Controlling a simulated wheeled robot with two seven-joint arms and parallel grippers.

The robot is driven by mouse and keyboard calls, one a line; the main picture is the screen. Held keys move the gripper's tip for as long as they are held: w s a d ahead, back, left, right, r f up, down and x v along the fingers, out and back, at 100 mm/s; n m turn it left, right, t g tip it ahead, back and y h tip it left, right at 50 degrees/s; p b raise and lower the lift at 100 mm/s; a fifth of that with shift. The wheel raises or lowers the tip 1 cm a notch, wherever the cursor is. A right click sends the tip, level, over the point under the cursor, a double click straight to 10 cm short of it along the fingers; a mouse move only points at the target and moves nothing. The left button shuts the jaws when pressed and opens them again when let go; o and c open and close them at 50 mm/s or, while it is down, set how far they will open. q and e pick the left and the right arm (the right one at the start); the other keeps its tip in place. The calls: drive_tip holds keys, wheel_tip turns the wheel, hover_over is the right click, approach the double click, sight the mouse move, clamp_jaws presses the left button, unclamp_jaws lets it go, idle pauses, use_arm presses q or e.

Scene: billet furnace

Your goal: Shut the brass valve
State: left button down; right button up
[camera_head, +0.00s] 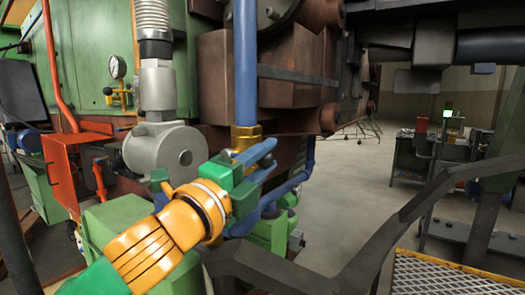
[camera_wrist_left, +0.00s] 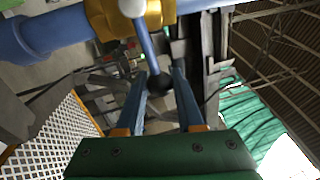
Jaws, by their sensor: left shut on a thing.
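The brass valve (camera_head: 246,136) sits on an upright blue pipe (camera_head: 246,70), just beyond my left gripper (camera_head: 266,158). In the left wrist view the brass valve body (camera_wrist_left: 104,20) is at the top. Its blue lever (camera_wrist_left: 147,45) sticks out across the line of the pipe towards my gripper and ends in a black knob (camera_wrist_left: 160,83). The two blue fingers of my left gripper are on either side of the lever's knob end, shut on it. In the head view the lever is mostly hidden by the gripper. My right gripper is in neither view.
A grey cylindrical housing (camera_head: 164,150) and an orange box (camera_head: 70,168) stand left of the gripper. A pressure gauge (camera_head: 117,67) with a small yellow fitting is on the green panel. Dark railing (camera_head: 385,235) and a yellow-edged grating (camera_head: 440,275) lie to the right.

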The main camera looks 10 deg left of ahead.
use_arm(q)
drive_tip(key=shift+f+m, duration=0.35)
drive_tip(key=shift+m, duration=0.15)
drive_tip(key=c, duration=0.5)
unclamp_jaws()
drive_tip(key=shift+w, duration=0.1)
drive_tip(key=shift+c, duration=0.2)
drive_tip(key=b+v, duration=0.3)
drive_tip(key=v, duration=0.4)
drive_tip(key=shift+f, duration=0.2)
